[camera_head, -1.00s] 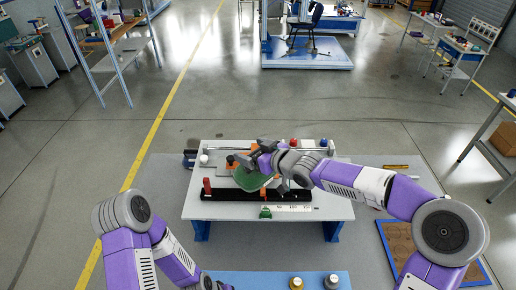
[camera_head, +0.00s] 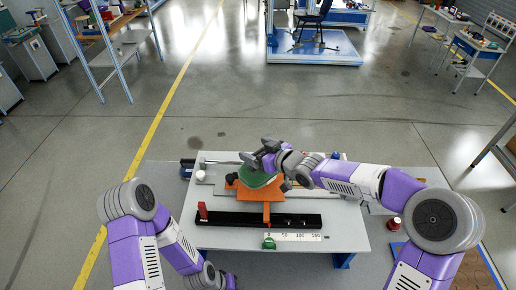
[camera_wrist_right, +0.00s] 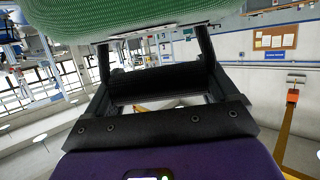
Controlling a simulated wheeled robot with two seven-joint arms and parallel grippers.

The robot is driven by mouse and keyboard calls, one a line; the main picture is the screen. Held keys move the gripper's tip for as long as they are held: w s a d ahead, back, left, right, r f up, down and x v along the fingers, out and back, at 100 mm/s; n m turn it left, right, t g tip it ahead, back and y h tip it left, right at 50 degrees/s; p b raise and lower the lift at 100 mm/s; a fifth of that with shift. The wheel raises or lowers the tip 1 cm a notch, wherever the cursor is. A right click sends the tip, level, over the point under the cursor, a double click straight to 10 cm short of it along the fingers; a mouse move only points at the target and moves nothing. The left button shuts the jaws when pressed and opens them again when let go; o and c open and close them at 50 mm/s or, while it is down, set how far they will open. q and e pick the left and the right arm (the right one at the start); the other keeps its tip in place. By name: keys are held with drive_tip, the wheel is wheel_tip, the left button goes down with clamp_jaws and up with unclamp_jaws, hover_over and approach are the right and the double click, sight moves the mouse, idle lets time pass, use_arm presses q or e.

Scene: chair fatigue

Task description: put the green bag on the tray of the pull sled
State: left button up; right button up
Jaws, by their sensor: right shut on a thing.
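The green bag (camera_head: 258,180) is at my right gripper (camera_head: 260,154), which is shut on it. In the head view the bag overlaps the back of the orange tray (camera_head: 262,197) of the pull sled. I cannot tell whether it rests on the tray or hangs just above it. The sled's black rail (camera_head: 232,218) runs in front. In the right wrist view the green bag (camera_wrist_right: 95,15) fills the top edge, at the fingers. My left gripper (camera_head: 228,281) is low at the bottom edge, away from the bag, its fingers unclear.
The grey table (camera_head: 345,236) carries a white scale strip (camera_head: 293,237) and a small green piece (camera_head: 269,243) in front of the rail. A red upright piece (camera_head: 202,211) stands at the rail's left end. A dark red jar (camera_head: 393,223) is right of the table.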

use_arm(q)
drive_tip(key=shift+f, duration=0.25)
use_arm(e)
drive_tip(key=shift+w+a+f, duration=0.1)
drive_tip(key=shift+f, duration=1.9)
use_arm(q)
drive_tip(key=shift+w, duration=0.1)
use_arm(e)
drive_tip(key=shift+w+f, duration=0.1)
drive_tip(key=shift+f, duration=0.05)
use_arm(q)
drive_tip(key=shift+f+b, duration=0.15)
drive_tip(key=shift+b, duration=0.2)
use_arm(e)
drive_tip(key=shift+f, duration=0.1)
drive_tip(key=o, duration=1.8)
drive_tip(key=shift+f, duration=0.3)
drive_tip(key=shift+o, duration=0.2)
drive_tip(key=shift+s, duration=0.2)
drive_tip(key=shift+r, duration=0.15)
